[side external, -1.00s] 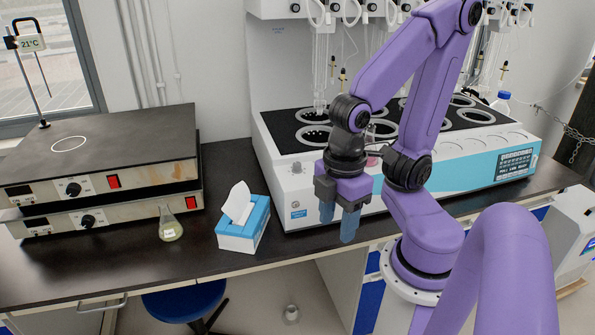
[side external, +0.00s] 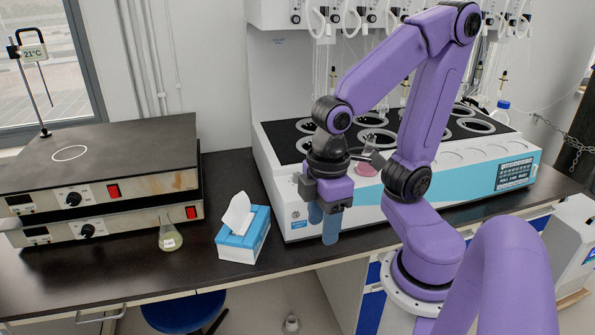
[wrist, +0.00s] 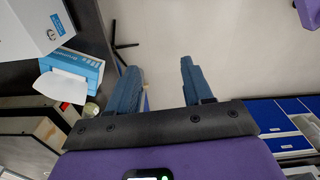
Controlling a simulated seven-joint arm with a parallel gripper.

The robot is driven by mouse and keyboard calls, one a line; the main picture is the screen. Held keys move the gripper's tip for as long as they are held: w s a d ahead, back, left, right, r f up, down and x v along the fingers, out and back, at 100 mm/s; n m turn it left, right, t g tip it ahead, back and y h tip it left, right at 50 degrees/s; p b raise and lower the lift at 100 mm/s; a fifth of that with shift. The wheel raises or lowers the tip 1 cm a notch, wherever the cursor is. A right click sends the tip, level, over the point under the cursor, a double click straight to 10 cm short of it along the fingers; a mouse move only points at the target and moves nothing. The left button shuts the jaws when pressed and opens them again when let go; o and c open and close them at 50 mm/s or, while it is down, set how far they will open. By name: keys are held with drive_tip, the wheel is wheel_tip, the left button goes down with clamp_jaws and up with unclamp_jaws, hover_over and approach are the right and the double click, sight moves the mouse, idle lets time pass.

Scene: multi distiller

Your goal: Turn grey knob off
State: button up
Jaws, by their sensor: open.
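My gripper (side external: 323,226) is open and empty, its blue fingers pointing down in front of the left end of the white distiller (side external: 272,165). In the wrist view, the fingers (wrist: 158,84) are apart with only floor between them. A small round fitting (side external: 296,214) shows low on the distiller's front, left of my gripper. A small grey round part (wrist: 51,34) shows on the white housing in the wrist view; I cannot tell whether it is the grey knob. My gripper covers part of the distiller's front.
A blue and white tissue box (side external: 243,238) stands left of my gripper, with a flask (side external: 170,236) beyond it. Two stacked hot plates (side external: 105,165) with black knobs and red switches are at the left. A flask with pink liquid (side external: 367,166) is on the distiller.

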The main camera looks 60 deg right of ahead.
drive_tip(key=w+d+r+m, duration=0.3)
drive_tip(key=w+m, duration=0.4)
drive_tip(key=w, duration=0.2)
wheel_tip(320, 180, up, 6)
drive_tip(key=m, duration=1.6)
hover_over(297, 173)
wheel_tip(297, 173, down, 18)
drive_tip(key=shift+s+r, duration=0.1)
drive_tip(key=shift+r, duration=0.05)
clamp_jaws()
